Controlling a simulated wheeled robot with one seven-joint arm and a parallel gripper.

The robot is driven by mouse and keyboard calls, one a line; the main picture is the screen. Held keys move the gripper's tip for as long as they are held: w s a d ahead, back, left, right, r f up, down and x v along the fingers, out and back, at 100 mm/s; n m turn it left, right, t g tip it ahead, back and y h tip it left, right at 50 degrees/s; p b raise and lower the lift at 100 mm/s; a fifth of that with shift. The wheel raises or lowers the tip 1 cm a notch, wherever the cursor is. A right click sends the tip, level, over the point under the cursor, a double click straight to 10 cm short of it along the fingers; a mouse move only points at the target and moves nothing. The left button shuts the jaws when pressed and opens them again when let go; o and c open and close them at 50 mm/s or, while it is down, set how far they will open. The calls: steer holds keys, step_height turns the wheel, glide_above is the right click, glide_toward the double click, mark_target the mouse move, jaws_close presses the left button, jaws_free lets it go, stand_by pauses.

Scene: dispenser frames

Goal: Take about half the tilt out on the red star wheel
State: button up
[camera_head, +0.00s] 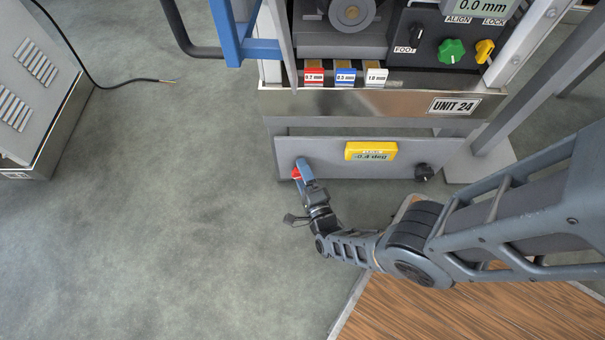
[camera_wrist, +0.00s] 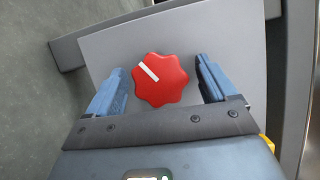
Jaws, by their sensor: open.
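The red star wheel (camera_wrist: 160,79) is a lobed knob with a white pointer line, on a grey lower panel (camera_head: 318,146). In the wrist view the line points to the upper left. My gripper (camera_wrist: 162,85) is open, with one blue finger on each side of the wheel and a visible gap to each. In the head view my gripper (camera_head: 301,170) is at the left end of the panel and hides most of the wheel (camera_head: 296,174). A yellow level display (camera_head: 371,151) on the panel seems to read -0.4 deg; its sign is small.
A black knob (camera_head: 424,172) sits at the panel's right end. Above are a steel strip marked UNIT 24 (camera_head: 454,105), a green knob (camera_head: 451,51), a yellow lock knob (camera_head: 484,50) and a 0.0 mm display (camera_head: 483,7). Open floor (camera_head: 180,200) lies to the left.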

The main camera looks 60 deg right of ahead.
steer(key=v, duration=0.7)
steer(key=shift+s+a, duration=0.25)
steer(key=shift+s, duration=0.1)
steer(key=shift+w+p, duration=0.1)
steer(key=shift+p, duration=0.2)
